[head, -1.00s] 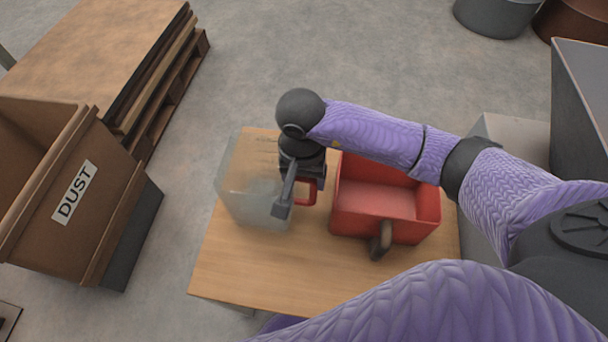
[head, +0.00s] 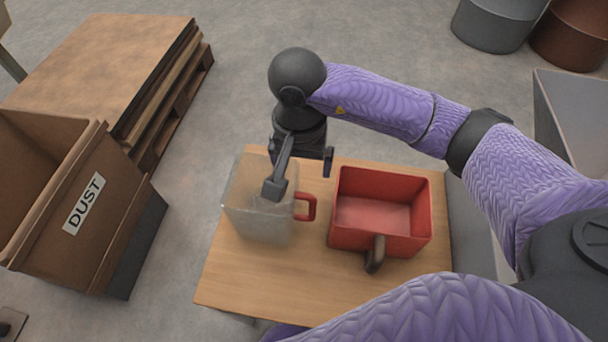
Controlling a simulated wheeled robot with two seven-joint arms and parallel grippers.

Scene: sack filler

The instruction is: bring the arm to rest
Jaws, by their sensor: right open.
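My right gripper (head: 302,174) is open and empty, above the far part of a wooden table. One dark finger overlaps a clear jug in the picture, and the other is to its right, beyond the red handle. The clear jug (head: 258,222) stands upright on the table, with its red handle (head: 308,207) facing right. A red scoop box (head: 383,245) with a dark handle sits to the right of the jug. I cannot tell whether the finger touches the jug. My left gripper is not in view.
The wooden table (head: 300,290) has free room at its front. A brown bin marked DUST (head: 120,235) stands on the left, with a pallet of boards (head: 110,60) behind it. Round drums (head: 490,28) stand at the top right. A grey bin (head: 570,110) is at the right edge.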

